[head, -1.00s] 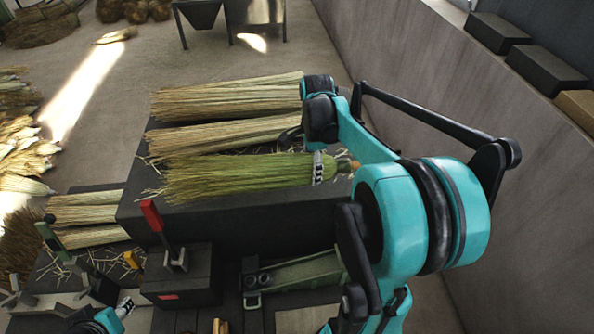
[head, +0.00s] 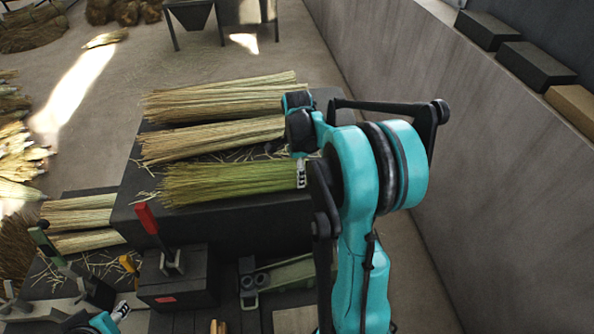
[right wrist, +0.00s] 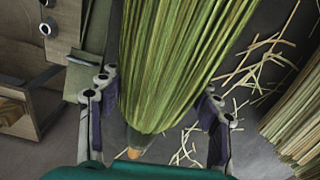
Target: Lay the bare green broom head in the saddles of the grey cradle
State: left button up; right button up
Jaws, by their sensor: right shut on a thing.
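The green broom head (head: 230,184) lies along the near edge of the dark block, its bristles pointing left. My right gripper (head: 301,174) is shut on it near its bound right end. A grey rack with forked uprights (head: 45,308), which looks like the cradle, stands at the lower left, partly cut off. My left gripper (head: 121,310) is at the bottom left beside it; its jaws are too small to read.
Two pale straw bundles (head: 215,140) lie behind the green head on the dark block (head: 180,225). A box with a red lever (head: 148,218) stands in front, between block and rack. More straw bundles (head: 80,220) lie at the left. A wall (head: 480,180) runs along the right.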

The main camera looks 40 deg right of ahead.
jog(key=o, duration=1.4)
jog(key=shift+f, duration=0.1)
